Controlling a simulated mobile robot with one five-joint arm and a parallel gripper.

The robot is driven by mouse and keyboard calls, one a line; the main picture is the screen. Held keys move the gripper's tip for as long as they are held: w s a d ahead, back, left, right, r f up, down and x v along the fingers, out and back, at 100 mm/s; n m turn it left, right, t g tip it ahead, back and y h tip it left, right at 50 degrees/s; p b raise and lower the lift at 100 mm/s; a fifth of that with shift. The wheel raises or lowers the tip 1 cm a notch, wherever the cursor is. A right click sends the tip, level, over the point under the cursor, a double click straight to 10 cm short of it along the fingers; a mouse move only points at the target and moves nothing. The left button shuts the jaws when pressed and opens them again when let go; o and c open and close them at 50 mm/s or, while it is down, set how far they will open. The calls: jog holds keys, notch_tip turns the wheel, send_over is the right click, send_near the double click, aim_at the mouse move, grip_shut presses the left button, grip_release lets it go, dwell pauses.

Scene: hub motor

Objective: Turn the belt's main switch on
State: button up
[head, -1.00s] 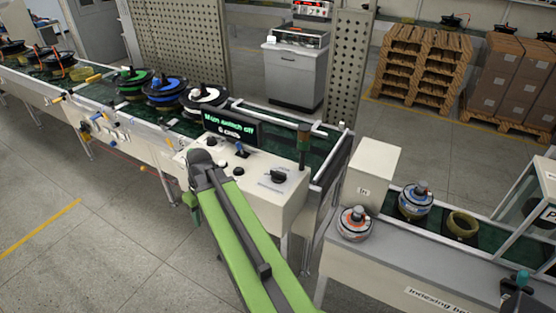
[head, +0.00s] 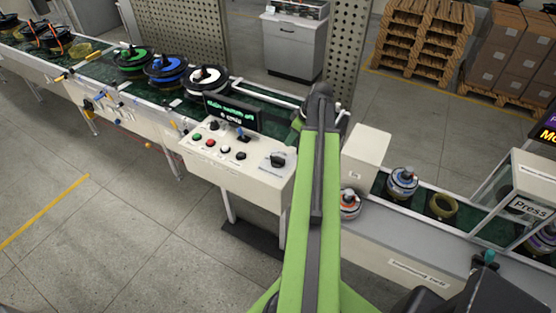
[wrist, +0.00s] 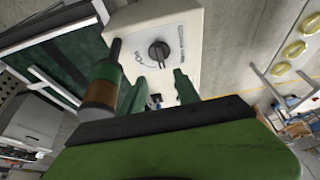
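The main switch is a dark rotary knob (head: 277,160) on the right part of the sloping white control panel (head: 240,165). In the wrist view the knob (wrist: 159,51) faces me on its white plate, with small lettering around it. My gripper (wrist: 163,86) shows there as two green fingers, apart with nothing between them. The knob lies beyond the fingertips, roughly in line with the gap, and appears untouched. In the head view my arm hides the gripper. The display (head: 232,113) carries small green text, which seems to read main switch off.
A signal lamp post (wrist: 105,80) stands close left of my fingers in the wrist view. Coloured buttons and a blue-tipped lever (head: 241,135) sit left of the knob. Reels stand on the belt behind. A white box (head: 365,155) and the indexing line are at right.

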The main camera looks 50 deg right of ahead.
aim_at(278, 157)
jog(key=b+x, duration=1.2)
jog(key=x, duration=0.3)
jog(key=shift+d+f+b, duration=0.1)
jog(key=shift+f+b, duration=0.05)
jog(key=shift+b, duration=0.25)
